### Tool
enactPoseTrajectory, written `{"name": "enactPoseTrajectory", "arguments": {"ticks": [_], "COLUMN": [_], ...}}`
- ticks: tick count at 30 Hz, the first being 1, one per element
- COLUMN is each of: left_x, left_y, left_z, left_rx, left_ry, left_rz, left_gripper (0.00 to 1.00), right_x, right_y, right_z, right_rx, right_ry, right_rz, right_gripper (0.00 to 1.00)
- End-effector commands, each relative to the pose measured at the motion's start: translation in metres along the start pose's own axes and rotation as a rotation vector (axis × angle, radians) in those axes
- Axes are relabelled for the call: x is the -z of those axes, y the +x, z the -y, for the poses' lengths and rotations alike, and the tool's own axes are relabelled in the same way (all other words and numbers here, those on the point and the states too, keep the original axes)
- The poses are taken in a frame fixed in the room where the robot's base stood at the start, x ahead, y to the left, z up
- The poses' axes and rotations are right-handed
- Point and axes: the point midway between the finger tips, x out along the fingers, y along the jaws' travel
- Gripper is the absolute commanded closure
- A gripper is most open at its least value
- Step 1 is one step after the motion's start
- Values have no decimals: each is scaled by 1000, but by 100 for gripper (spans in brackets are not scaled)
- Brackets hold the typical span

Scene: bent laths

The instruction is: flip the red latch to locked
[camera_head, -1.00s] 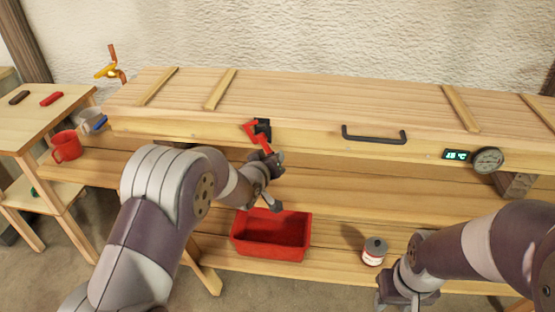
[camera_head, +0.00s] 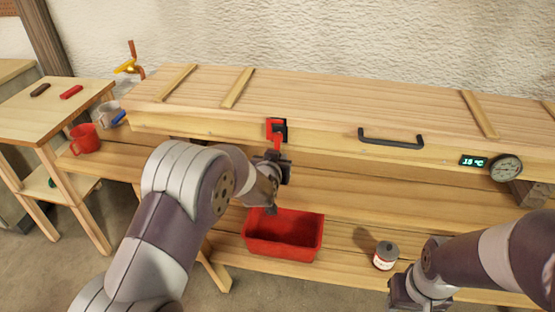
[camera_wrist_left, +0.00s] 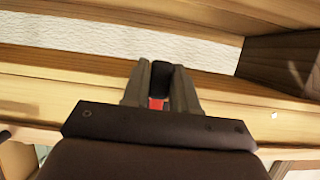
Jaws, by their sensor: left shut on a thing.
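The red latch (camera_head: 277,136) is on the front edge of the wooden chest lid, against a black mount (camera_head: 283,128). Its red handle hangs nearly straight down from the mount. My left gripper (camera_head: 273,158) is below the mount and shut on the lower part of the handle. In the left wrist view, a bit of the red latch (camera_wrist_left: 157,104) shows between the fingers of the left gripper (camera_wrist_left: 160,85), with a black part beyond it. Most of the handle is hidden there. My right gripper (camera_head: 405,295) is low at the right, away from the latch; its jaws are not clear.
A black bar handle (camera_head: 391,143), a display reading 18 °C (camera_head: 473,161) and a dial (camera_head: 506,168) are to the right on the chest front. A red bin (camera_head: 283,248) and a can (camera_head: 385,256) stand on the lower shelf. A side table (camera_head: 45,118) is at left.

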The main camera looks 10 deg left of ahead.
Motion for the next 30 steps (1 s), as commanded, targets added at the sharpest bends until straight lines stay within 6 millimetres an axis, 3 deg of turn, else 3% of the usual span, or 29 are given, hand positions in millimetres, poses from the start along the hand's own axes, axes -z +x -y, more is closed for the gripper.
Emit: {"name": "enactPoseTrajectory", "arguments": {"ticks": [9, 10, 12, 23, 30], "left_x": [1, 1, 1, 1, 2], "left_y": [0, 0, 0, -7, -58], "left_z": [0, 0, 0, 0, 0], "left_rx": [1, 1, 1, 0, 0], "left_ry": [4, 4, 3, 2, 2], "left_rz": [-2, -2, -2, -1, -5], "left_gripper": [100, 66, 51, 51, 51], "right_x": [0, 0, 0, 0, 0], "right_y": [0, 0, 0, 0, -2], "right_z": [0, 0, 0, 0, 0], "right_rx": [0, 0, 0, 0, 0], "right_ry": [0, 0, 0, 0, 0], "right_rz": [0, 0, 0, 0, 0], "right_gripper": [57, 57, 57, 57, 57]}}
